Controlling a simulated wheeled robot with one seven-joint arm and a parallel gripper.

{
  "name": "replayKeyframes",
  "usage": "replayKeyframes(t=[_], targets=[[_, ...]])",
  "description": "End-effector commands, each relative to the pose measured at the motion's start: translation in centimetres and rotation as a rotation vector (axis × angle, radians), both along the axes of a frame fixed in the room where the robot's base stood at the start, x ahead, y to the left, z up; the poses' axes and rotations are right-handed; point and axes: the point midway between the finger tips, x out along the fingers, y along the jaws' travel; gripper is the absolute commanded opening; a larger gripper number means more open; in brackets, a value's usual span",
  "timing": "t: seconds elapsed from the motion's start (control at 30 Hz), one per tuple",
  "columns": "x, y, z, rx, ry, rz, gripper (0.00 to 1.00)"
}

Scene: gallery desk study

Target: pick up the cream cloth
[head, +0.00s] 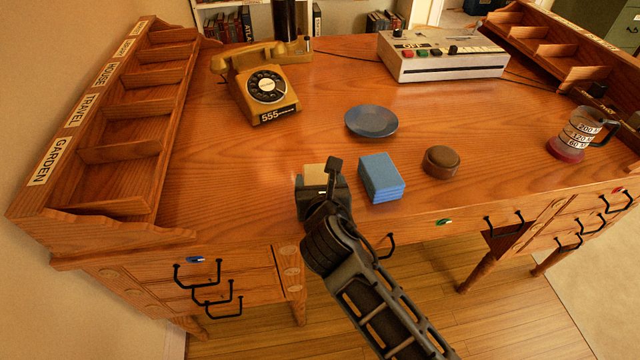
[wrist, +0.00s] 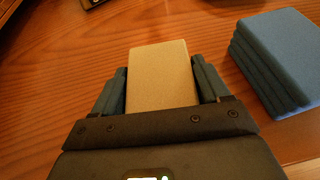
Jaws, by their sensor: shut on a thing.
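The cream cloth (head: 315,174) is a small pale folded block near the front edge of the desk, partly hidden behind my gripper in the head view. In the wrist view the cream cloth (wrist: 160,74) lies between the two fingers. My gripper (head: 325,182) is shut on it, one finger against each side, as the wrist view also shows (wrist: 162,92). I cannot tell whether the cloth is touching the desk or just above it.
A blue folded stack (head: 381,178) sits close on the right, also in the wrist view (wrist: 282,60). Beyond are a brown round pot (head: 441,162), a blue plate (head: 371,121), a yellow telephone (head: 264,88) and a measuring jug (head: 578,135). The desk (head: 230,170) is clear to the left.

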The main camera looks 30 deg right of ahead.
Motion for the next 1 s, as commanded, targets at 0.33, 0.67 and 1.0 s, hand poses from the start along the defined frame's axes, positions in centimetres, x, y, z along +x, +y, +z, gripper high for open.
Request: replayKeyframes(t=[0.33,0.67,1.0], targets=[[0.0,0.0,0.0,0.000,0.000,0.000,0.43],[0.0,0.0,1.5,0.001,-0.004,0.000,0.43],[-1.3,-3.8,6.6,0.000,-0.002,-0.005,0.43]])
